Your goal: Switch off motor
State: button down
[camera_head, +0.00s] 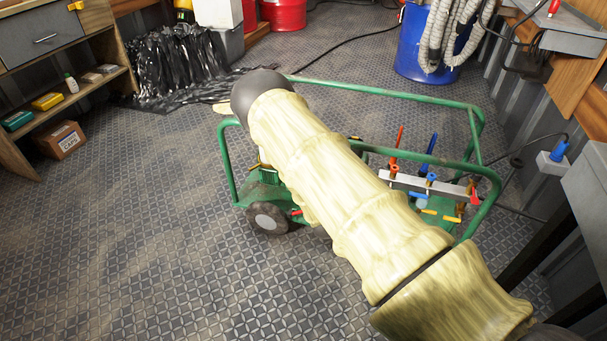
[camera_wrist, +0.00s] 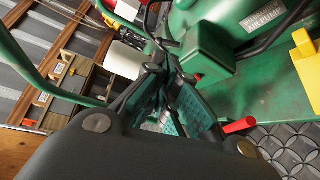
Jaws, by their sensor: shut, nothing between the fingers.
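A green machine (camera_wrist: 265,55) with a label reading partly "PUMP" fills the upper right of the wrist view. A green box (camera_wrist: 207,50) juts from its side, close to my gripper (camera_wrist: 172,95). My gripper is shut and empty, its teal-padded fingers together. I cannot tell whether the fingertips touch anything. In the head view my arm covers most of the machine and hides my gripper. The green wheeled frame (camera_head: 395,94) around it shows. I cannot make out a motor switch for certain.
A red handle (camera_wrist: 238,126) and a yellow part (camera_wrist: 305,68) are near the machine in the wrist view. Red and blue valve levers (camera_head: 432,150) stand on the cart's right side. A blue barrel (camera_head: 425,50) stands behind. The floor at left is clear.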

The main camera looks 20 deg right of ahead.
jog(key=shift+v, duration=1.15)
jog(key=s+a+f+m+g, duration=0.1)
jog(key=s+f+m+g, duration=0.4)
jog(key=s, duration=0.7)
jog(key=s+a+f+m+g, duration=0.1)
jog(key=s+f+m+g, duration=0.45)
jog(key=s, duration=0.65)
jog(key=s+a+r+m+g+y+p, duration=0.1)
jog(key=s+a+m+g, duration=0.3)
jog(key=s, duration=0.9)
jog(key=s+a+m+g+y, duration=0.2)
jog(key=s+a+m, duration=0.3)
jog(key=s, duration=0.7)
notch_tip(320, 180, up, 29)
jog(key=p, duration=2.9)
jog(key=shift+r, duration=0.2)
jog(key=shift+s+d+t, duration=0.1)
jog(key=shift+d+t, duration=0.05)
jog(key=shift+t, duration=0.1)
